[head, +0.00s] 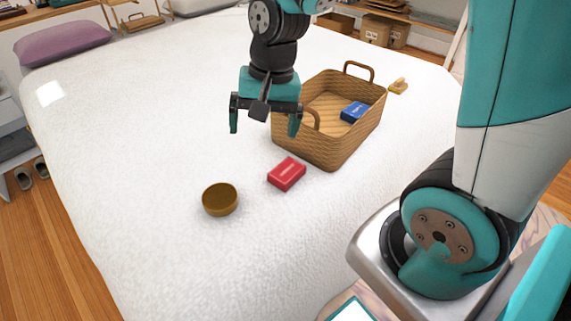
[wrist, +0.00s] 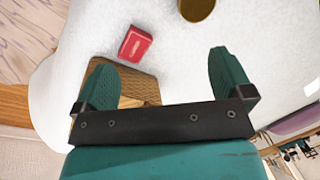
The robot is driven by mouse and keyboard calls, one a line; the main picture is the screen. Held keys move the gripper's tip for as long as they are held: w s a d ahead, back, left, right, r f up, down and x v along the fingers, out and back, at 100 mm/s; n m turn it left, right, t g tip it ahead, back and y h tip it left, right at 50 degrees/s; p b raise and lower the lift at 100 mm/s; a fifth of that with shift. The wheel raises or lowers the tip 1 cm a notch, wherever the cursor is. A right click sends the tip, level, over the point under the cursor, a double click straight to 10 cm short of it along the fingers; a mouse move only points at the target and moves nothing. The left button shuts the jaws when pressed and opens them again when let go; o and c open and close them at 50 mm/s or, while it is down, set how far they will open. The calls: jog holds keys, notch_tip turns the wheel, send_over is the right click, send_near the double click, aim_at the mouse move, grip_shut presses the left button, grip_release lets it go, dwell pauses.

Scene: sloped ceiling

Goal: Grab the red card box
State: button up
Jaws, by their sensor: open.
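The red card box (head: 287,174) lies flat on the white bed, between a brown bowl and a wicker basket. It also shows in the wrist view (wrist: 135,43), beyond the fingertips and toward the left finger. My gripper (head: 265,128) is open and empty above the bed, with its two teal fingers pointing down. In the head view it is above and slightly left of the red box, apart from it. In the wrist view my gripper (wrist: 165,75) has a wide gap between its fingers.
The wicker basket (head: 312,150) with raised handles stands right beside the red box and holds a blue card box (head: 353,112). The brown bowl (head: 220,199) is left of the red box. A small yellowish object (head: 398,86) lies behind the basket.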

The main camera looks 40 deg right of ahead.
jog(key=w+d+f+m+h+p, duration=0.2)
jog(key=w+d+f+m, duration=0.4)
jog(key=d+m, duration=0.3)
send_over(286, 171)
jog(key=shift+g, duration=0.3)
jog(key=f, duration=1.1)
jog(key=shift+s+d+f+b, duration=0.1)
jog(key=shift+d+f+b, duration=0.1)
jog(key=shift+b, duration=0.2)
jog(key=shift+a+f, duration=0.15)
jog(key=shift+f, duration=1.4)
jog(key=shift+a+f, duration=0.1)
jog(key=shift+f, duration=1.4)
jog(key=shift+c, duration=0.5)
jog(key=c, duration=1)
